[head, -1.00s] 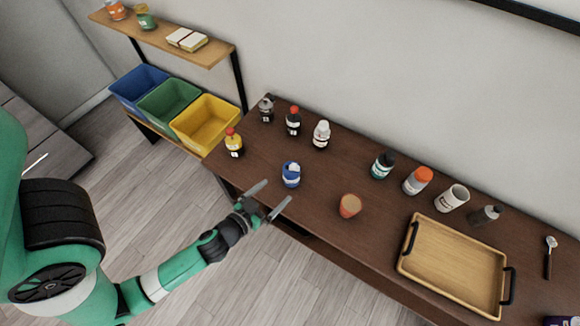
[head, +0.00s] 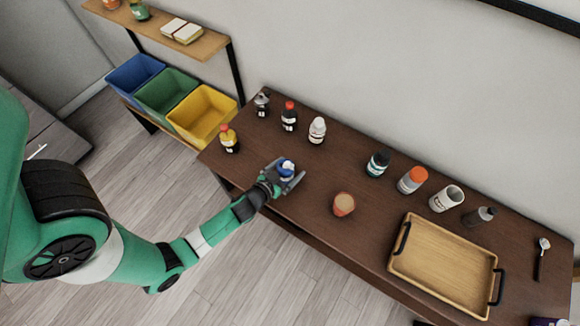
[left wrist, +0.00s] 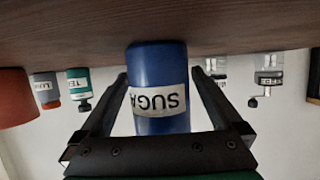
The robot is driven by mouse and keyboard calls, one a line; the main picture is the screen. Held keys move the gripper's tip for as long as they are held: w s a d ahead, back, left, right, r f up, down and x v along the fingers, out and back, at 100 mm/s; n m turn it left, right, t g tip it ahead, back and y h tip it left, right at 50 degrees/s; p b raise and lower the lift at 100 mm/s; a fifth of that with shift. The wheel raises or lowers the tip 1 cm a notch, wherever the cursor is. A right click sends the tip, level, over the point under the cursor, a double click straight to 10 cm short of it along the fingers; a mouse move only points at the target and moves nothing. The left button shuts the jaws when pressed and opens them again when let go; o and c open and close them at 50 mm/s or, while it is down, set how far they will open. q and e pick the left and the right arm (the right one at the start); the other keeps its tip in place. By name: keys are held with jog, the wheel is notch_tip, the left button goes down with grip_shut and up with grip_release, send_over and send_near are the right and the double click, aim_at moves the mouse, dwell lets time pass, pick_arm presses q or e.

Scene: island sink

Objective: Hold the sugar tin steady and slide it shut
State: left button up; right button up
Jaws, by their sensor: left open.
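The blue sugar tin (head: 287,168) stands near the front edge of the dark wooden table, left of the middle. In the left wrist view the tin (left wrist: 158,85) fills the centre, with a white label reading "SUGA". My left gripper (head: 287,173) is open around the tin, with one finger on each side. In the left wrist view gaps show between the fingers (left wrist: 160,95) and the tin. The tin's far end is partly hidden by the gripper in the left wrist view. My right gripper is not in view.
A terracotta cup (head: 343,204) stands right of the tin. A wooden tray (head: 440,270) with black handles lies farther right. Bare tabletop lies behind the tin.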

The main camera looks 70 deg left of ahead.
pick_arm(q)
jog(key=shift+w+a+f, duration=0.2)
jog(key=shift+w+a, duration=0.1)
jog(key=shift+w, duration=0.1)
jog(key=c, duration=1.5)
jog(key=shift+o, duration=0.2)
